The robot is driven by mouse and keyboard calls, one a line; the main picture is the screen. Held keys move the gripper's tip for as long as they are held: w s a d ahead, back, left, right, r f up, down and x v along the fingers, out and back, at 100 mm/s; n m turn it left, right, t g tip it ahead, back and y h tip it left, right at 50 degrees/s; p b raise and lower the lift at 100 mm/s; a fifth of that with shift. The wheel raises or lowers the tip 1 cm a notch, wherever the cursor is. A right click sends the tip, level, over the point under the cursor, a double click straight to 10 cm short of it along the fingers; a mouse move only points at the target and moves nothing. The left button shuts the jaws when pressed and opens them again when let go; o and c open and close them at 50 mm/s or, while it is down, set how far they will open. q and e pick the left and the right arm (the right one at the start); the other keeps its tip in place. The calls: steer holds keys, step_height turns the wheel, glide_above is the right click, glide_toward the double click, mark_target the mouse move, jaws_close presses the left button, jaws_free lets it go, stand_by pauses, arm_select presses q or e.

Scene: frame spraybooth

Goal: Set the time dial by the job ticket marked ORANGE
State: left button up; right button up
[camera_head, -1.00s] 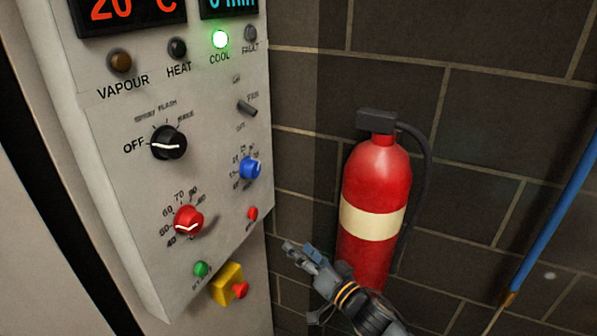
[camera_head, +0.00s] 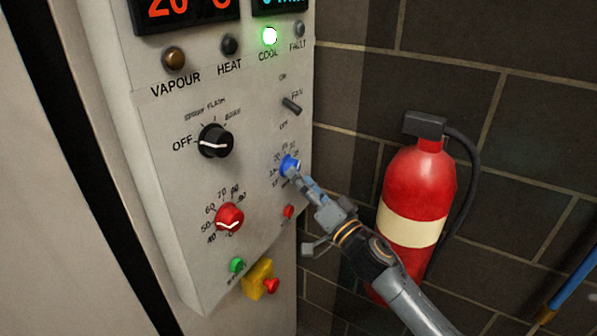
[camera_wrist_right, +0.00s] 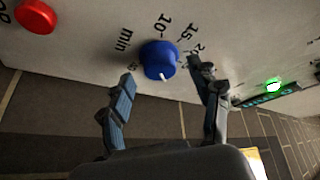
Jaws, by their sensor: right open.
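The blue time dial (camera_head: 289,165) sits on the right side of the grey control panel, with small numbers around it. In the right wrist view the blue dial (camera_wrist_right: 158,60) has a white mark on its lower edge, and "min", 10 and 15 are readable beside it. My right gripper (camera_head: 298,178) is at the dial. In the wrist view its open fingers (camera_wrist_right: 160,74) stand on either side of the dial, with gaps showing. My left gripper is out of view. No job ticket shows in these views.
The panel (camera_head: 180,255) also carries a black selector (camera_head: 215,141), a red dial (camera_head: 229,217), a fan switch (camera_head: 291,105), a small red button (camera_head: 288,212), a green button (camera_head: 237,265) and a yellow stop box (camera_head: 257,279). A fire extinguisher (camera_head: 413,190) stands right, close to my arm.

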steer(key=shift+x, duration=1)
steer(key=c, duration=1.2)
steer(key=shift+w+d+f+n+g+y+b, duration=0.1)
steer(key=shift+n+g+y+b, duration=0.15)
steer(key=shift+n+y+b, duration=1)
steer(key=shift+w+d+f+n+g+y+b, duration=0.1)
steer(key=shift+n+g+y+b, duration=0.4)
steer(key=shift+n, duration=1.4)
steer(key=shift+w+f+n+g+y+b, duration=0.15)
steer(key=shift+n+y+b, duration=0.4)
steer(key=shift+n+b, duration=0.85)
steer(key=shift+n, duration=0.45)
